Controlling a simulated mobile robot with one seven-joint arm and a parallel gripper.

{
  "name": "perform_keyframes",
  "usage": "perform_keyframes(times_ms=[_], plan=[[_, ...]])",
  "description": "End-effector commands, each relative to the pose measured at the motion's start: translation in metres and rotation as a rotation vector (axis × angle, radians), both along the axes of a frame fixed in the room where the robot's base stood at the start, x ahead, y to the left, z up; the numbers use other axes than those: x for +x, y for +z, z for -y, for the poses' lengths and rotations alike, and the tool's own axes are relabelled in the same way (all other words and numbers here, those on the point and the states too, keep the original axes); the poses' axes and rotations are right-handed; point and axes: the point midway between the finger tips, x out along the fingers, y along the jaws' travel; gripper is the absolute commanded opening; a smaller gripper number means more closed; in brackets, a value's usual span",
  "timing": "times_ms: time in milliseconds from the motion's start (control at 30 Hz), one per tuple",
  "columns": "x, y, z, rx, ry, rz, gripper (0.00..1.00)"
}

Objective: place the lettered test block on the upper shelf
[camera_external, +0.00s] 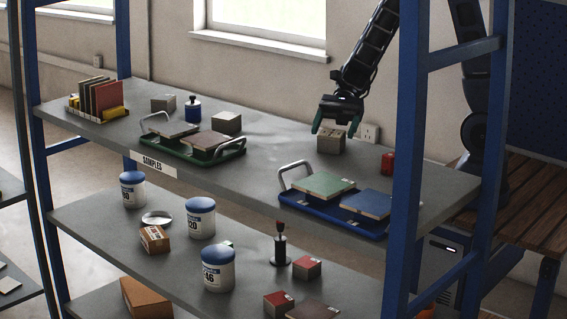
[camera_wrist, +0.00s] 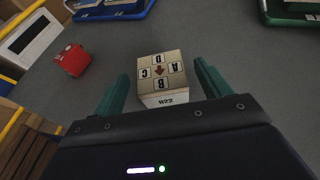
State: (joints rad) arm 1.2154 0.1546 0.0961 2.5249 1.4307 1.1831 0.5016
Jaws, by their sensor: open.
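The lettered test block (camera_wrist: 163,76) is a beige cube with letters A, B, C, D and a red arrow on its top and "R22" on one side. In the external view the block (camera_external: 331,142) sits on the grey upper shelf (camera_external: 262,180), towards its back edge. My gripper (camera_external: 333,118) is just above it, with green fingers on either side of the block. In the wrist view my gripper (camera_wrist: 160,88) is open and its fingers stand apart from the block, with visible gaps on both sides.
A red block (camera_external: 388,163) sits right of the test block. A blue tray (camera_external: 345,217) with tiles lies in front, a green tray (camera_external: 197,155) to the left. A blue shelf post (camera_external: 405,160) stands at the front right. Shelf surface between the trays is clear.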

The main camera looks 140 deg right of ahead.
Motion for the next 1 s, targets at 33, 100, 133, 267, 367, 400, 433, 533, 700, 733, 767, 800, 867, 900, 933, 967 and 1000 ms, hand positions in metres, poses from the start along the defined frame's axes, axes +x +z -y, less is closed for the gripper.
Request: perform_keyframes(times_ms=[33,100,133,267,367,400,433,533,700,733,767,800,867,900,933,967,1000], plan=[[-0.009,0.004,0.005,-0.003,-0.003,0.000,0.76],[-0.021,0.010,0.009,-0.004,-0.003,0.000,0.76],[-0.026,0.012,0.012,-0.004,-0.004,0.001,0.76],[-0.047,0.022,0.020,-0.002,-0.002,0.001,0.76],[-0.060,0.027,0.025,-0.002,-0.002,0.001,0.76],[-0.065,0.029,0.027,-0.001,-0.002,0.000,0.76],[-0.068,0.030,0.028,-0.002,-0.001,0.001,0.76],[-0.075,0.034,0.032,-0.001,-0.002,0.000,0.76],[-0.076,0.039,0.025,-0.023,0.035,-0.004,0.76],[-0.074,0.040,0.021,-0.037,0.056,-0.008,0.76],[-0.071,0.041,0.015,-0.053,0.082,-0.011,0.76],[-0.067,0.044,0.005,-0.082,0.124,-0.018,0.76],[-0.061,0.048,-0.013,-0.135,0.203,-0.028,0.76],[-0.057,0.050,-0.026,-0.176,0.262,-0.034,0.76],[-0.054,0.052,-0.037,-0.209,0.309,-0.038,0.76],[-0.052,0.054,-0.047,-0.243,0.356,-0.042,0.76],[-0.049,0.057,-0.060,-0.287,0.417,-0.047,0.76]])
